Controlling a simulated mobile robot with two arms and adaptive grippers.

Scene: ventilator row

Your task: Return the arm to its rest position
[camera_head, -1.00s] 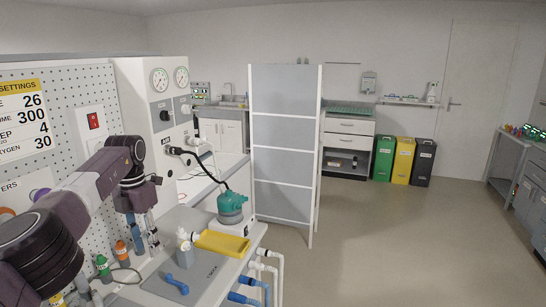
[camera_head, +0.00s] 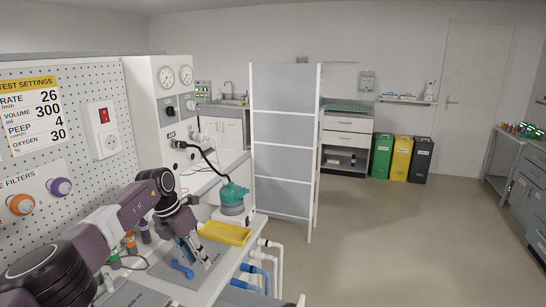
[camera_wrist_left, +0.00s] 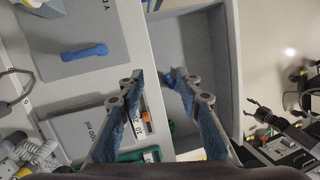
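My left arm comes in from the left in the head view and bends down over the bench. Its left gripper (camera_head: 190,252) points down over the grey mat, in front of the yellow tray (camera_head: 226,234). In the left wrist view the two blue-padded fingers (camera_wrist_left: 160,108) are apart with nothing held between them. A blue connector (camera_head: 182,269) lies on the mat beside the gripper; it also shows in the left wrist view (camera_wrist_left: 85,52). My right gripper (camera_wrist_left: 258,120) shows at the right of the left wrist view, its fingers apart and empty. It is not seen in the head view.
The ventilator (camera_head: 165,130) stands behind the left arm, its black hose running to a teal device (camera_head: 233,194). Orange and purple filters (camera_head: 20,204) hang on the pegboard. White and blue pipes (camera_head: 263,265) stick out at the bench front. The floor at right is clear.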

